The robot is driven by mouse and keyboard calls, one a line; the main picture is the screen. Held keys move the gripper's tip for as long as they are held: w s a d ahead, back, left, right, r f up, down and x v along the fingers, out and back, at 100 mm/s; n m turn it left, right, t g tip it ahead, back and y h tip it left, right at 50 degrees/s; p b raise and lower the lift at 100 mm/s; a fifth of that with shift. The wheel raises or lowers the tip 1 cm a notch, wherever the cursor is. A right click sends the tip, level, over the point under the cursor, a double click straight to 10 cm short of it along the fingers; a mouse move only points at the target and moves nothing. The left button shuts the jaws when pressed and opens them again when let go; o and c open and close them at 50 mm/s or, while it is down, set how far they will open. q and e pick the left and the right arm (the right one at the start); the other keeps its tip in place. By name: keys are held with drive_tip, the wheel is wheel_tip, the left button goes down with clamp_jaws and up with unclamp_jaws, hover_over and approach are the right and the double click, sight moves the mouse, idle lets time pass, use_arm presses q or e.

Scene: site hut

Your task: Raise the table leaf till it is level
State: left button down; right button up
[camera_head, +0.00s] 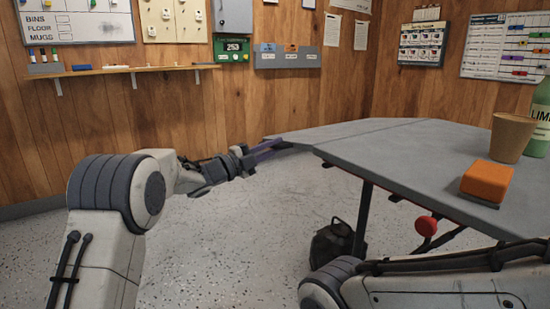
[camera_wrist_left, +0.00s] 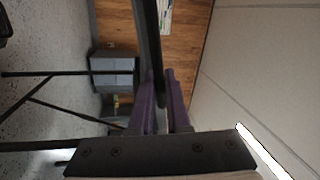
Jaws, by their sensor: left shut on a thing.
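The table (camera_head: 400,160) has a grey top with a seam across it. The leaf (camera_head: 335,134) is the grey part beyond the seam, at the far left end. It looks about in line with the top; a small tilt I cannot tell. My left gripper (camera_head: 268,147) is shut on the leaf's outer edge. In the left wrist view the leaf (camera_wrist_left: 150,40) is a dark band seen edge-on, running between the purple fingers of my left gripper (camera_wrist_left: 160,85). A red knob (camera_head: 427,226) sits under the table beside a dark strut. My right gripper is out of view.
An orange block (camera_head: 487,181), a tan cup (camera_head: 511,138) and a green bottle (camera_head: 540,110) stand on the table's right part. The floor left of the leaf is clear.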

use_arm(q)
drive_tip(key=shift+r+m, duration=1.3)
drive_tip(key=shift+r, duration=0.2)
drive_tip(key=c, duration=0.9)
unclamp_jaws()
drive_tip(key=shift+s, duration=0.1)
drive_tip(key=shift+f, duration=0.1)
drive_tip(key=shift+g, duration=0.3)
drive_tip(key=p+v, duration=0.3)
drive_tip(key=v, duration=0.7)
drive_tip(key=shift+s+a+f, duration=0.1)
drive_tip(key=shift+a+f, duration=0.1)
